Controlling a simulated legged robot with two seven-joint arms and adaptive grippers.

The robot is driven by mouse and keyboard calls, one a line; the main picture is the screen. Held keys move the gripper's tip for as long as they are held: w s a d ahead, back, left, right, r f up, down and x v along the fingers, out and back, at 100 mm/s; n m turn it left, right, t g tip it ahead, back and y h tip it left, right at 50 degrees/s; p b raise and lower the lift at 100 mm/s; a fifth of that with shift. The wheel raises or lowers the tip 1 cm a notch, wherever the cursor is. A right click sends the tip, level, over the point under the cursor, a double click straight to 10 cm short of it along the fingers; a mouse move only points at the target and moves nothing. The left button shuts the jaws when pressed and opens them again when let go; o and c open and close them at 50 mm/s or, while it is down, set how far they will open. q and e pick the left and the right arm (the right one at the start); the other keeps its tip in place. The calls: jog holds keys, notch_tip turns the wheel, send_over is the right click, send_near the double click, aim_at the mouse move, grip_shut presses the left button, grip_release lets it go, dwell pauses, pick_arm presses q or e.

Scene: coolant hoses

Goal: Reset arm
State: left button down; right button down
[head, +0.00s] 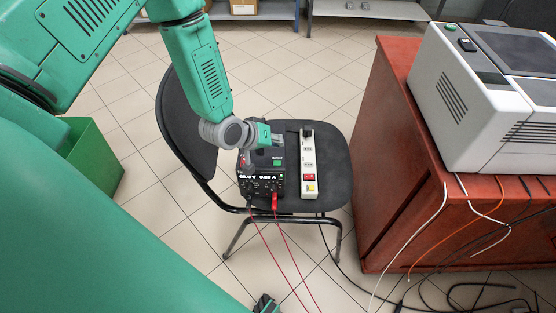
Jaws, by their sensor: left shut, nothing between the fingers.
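My left arm is green and comes in from the upper left. Its gripper (276,143) is small in the head view and shut, with nothing seen between the fingers. It is over the back part of a black power supply (262,185) on the seat of a black chair (335,165). I cannot tell whether the gripper touches the supply. The supply has a lit display, and a red lead and a black lead are plugged into its front. My right gripper is not in view.
A white power strip (309,165) lies on the seat right of the supply. A red-brown table (385,150) at the right bears a grey and white machine (485,100). Loose cables (450,290) lie on the floor below it. A green bin (95,165) stands at the left.

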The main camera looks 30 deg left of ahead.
pick_arm(q)
jog(key=s+d+f+m+g+y, duration=0.1)
jog(key=s+m+g, duration=0.1)
jog(key=s, duration=0.8)
jog(key=s+d+f+m+g, duration=0.1)
jog(key=s+f+m+g, duration=0.1)
jog(key=s, duration=0.8)
jog(key=s+d+f+m+g+y, duration=0.1)
jog(key=s+g, duration=0.3)
jog(key=s, duration=0.6)
jog(key=shift+d+f+m+y, duration=0.3)
jog(key=shift+f+m, duration=0.3)
jog(key=shift+f, duration=0.15)
jog(key=shift+a, duration=0.1)
